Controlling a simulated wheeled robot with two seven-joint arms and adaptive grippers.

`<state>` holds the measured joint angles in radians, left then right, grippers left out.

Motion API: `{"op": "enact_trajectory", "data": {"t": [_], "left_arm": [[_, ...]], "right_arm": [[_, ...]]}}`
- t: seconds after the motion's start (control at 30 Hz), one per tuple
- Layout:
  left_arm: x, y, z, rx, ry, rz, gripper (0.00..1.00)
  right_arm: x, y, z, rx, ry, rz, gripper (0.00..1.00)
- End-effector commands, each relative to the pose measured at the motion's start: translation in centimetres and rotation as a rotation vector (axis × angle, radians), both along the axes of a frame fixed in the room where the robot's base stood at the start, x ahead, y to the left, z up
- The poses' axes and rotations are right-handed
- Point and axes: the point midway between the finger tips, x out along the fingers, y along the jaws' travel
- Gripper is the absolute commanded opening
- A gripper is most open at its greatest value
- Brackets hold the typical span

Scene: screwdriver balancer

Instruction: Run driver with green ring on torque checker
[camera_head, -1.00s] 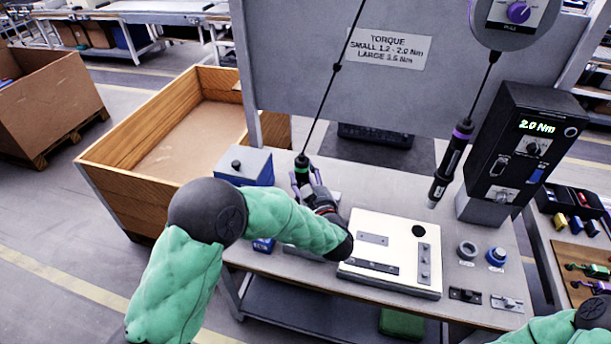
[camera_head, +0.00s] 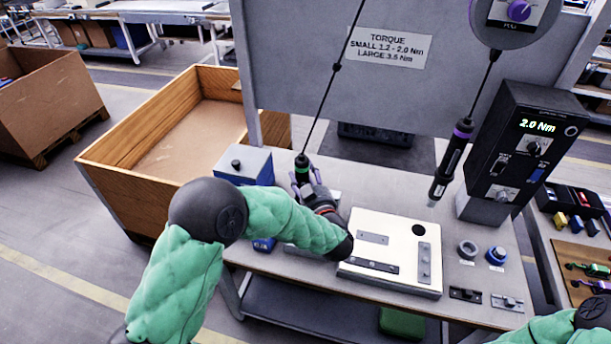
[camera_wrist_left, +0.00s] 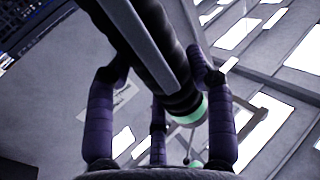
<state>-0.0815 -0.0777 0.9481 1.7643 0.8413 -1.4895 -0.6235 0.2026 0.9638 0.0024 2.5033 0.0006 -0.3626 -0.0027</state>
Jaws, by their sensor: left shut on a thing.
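The driver with the green ring (camera_head: 302,161) hangs on a dark cable at the middle of the head view. My left gripper (camera_head: 303,180) is shut around it, and the arm hides its lower part. In the left wrist view, the purple fingers surround the dark driver (camera_wrist_left: 172,75), with its green ring showing beyond them. A blue-grey box with a small black stub on top (camera_head: 250,167) stands just left of the driver. A black unit (camera_head: 517,150) reading 2.0 Nm stands at the right; I cannot tell which is the torque checker. My right gripper is out of view.
A second driver with a purple ring (camera_head: 450,165) hangs at the right. A white plate with metal strips (camera_head: 395,225) lies on the table, with two round pieces (camera_head: 467,250) beside it. A grey panel (camera_head: 300,60) stands behind. A wooden crate (camera_head: 120,155) stands left.

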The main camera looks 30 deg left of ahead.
Motion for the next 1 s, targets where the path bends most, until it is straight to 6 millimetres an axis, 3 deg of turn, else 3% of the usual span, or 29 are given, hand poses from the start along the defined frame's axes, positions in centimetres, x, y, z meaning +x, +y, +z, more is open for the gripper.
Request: {"op": "enact_trajectory", "data": {"t": [1.0], "left_arm": [[-0.09,-0.01,-0.85,-0.002,0.006,0.0,0.0]], "right_arm": [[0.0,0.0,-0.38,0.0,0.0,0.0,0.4]]}}
